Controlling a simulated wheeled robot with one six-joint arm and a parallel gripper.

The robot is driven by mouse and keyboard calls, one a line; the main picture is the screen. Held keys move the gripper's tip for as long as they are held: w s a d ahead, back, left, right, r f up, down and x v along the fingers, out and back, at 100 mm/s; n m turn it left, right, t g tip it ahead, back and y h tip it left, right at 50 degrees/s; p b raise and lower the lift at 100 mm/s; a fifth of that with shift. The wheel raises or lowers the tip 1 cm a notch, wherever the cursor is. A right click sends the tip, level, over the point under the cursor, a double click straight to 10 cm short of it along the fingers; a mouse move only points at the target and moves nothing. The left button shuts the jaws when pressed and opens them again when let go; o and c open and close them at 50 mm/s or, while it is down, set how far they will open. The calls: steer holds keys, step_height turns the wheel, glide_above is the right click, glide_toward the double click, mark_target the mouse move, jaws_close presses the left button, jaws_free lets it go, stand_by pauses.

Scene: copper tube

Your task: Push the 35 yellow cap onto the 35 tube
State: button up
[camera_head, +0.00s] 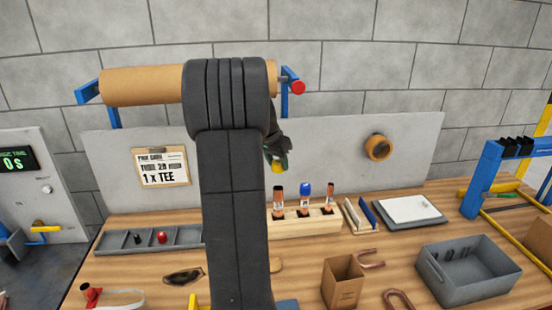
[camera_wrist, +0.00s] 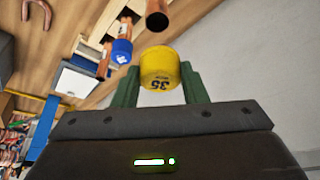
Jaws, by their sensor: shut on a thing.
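My gripper (camera_head: 277,153) is shut on the yellow cap (camera_head: 278,167). In the wrist view the cap (camera_wrist: 159,68) sits between my two green fingers and shows the number 35. A wooden block (camera_head: 300,222) holds three upright copper tubes. The middle tube wears a blue cap (camera_head: 305,188), and the right tube (camera_head: 328,196) is open. I cannot read the tube labels.
A grey divided tray (camera_head: 150,239) with a red and a black cap lies left. A cardboard box (camera_head: 343,283), copper bends (camera_head: 398,300) and a grey bin (camera_head: 468,272) stand at front right. A grey panel (camera_head: 420,150) rises behind the block. My arm hides the middle left.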

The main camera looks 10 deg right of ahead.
mark_target(278, 189)
steer(key=shift+s, duration=0.1)
steer(key=shift+f+b, duration=2.35)
steer(key=shift+f, duration=0.55)
steer(key=shift+f+b, duration=1.65)
steer(key=shift+f, duration=0.2)
steer(key=o, duration=1)
steer(key=shift+a+r, duration=0.1)
steer(key=shift+r, duration=0.05)
steer(key=b+v, duration=0.1)
steer(key=v, duration=1.2)
steer(key=shift+r, duration=0.35)
steer(key=shift+f, duration=0.1)
